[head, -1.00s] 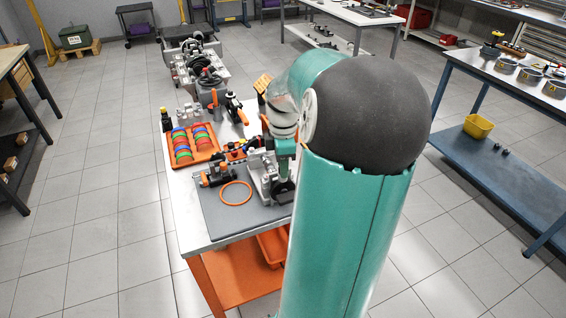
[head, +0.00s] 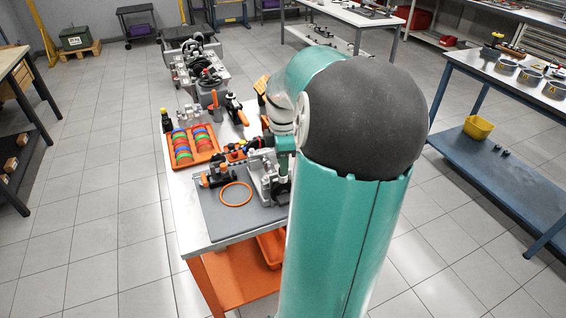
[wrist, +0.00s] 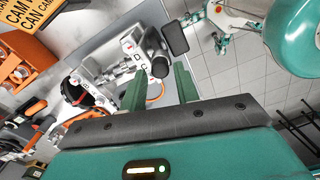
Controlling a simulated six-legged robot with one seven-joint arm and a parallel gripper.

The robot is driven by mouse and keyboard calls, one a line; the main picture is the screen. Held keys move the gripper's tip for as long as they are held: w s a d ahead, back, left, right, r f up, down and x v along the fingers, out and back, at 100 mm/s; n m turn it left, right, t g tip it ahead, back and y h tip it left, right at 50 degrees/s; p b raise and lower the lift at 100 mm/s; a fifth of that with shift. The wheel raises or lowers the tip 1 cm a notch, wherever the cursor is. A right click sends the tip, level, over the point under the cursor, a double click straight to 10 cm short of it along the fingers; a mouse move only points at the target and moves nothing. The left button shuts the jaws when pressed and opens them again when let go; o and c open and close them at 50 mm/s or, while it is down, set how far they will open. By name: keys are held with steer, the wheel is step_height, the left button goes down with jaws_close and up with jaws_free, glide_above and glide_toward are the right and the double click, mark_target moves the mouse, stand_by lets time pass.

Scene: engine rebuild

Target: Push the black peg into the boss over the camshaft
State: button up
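The grey engine block (head: 262,178) stands on the mat at the right of the near bench, partly hidden by my arm. The block also shows in the wrist view (wrist: 122,68), beyond my fingers. My gripper (wrist: 159,70) has its two green fingers apart. A round black end (wrist: 160,67) shows between the fingertips, and a flat black pad (wrist: 174,39) lies just beyond. I cannot tell whether either is the peg, or whether the fingers touch anything. The boss and the camshaft cannot be clearly made out. In the head view the fingers are hidden behind my arm.
An orange ring (head: 236,194) lies on the grey mat (head: 215,222), near an orange-and-black fixture (head: 216,177). An orange tray (head: 204,157) of coloured rings stands behind. A yellow sign (wrist: 17,62) shows at left in the wrist view. A blue bench (head: 510,177) stands right, with open floor between.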

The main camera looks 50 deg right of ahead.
steer(key=shift+r, duration=0.8)
steer(key=o, duration=0.6)
steer(key=shift+c, duration=0.2)
step_height(320, 180, up, 14)
steer(key=shift+f, duration=0.1)
stand_by(0.5)
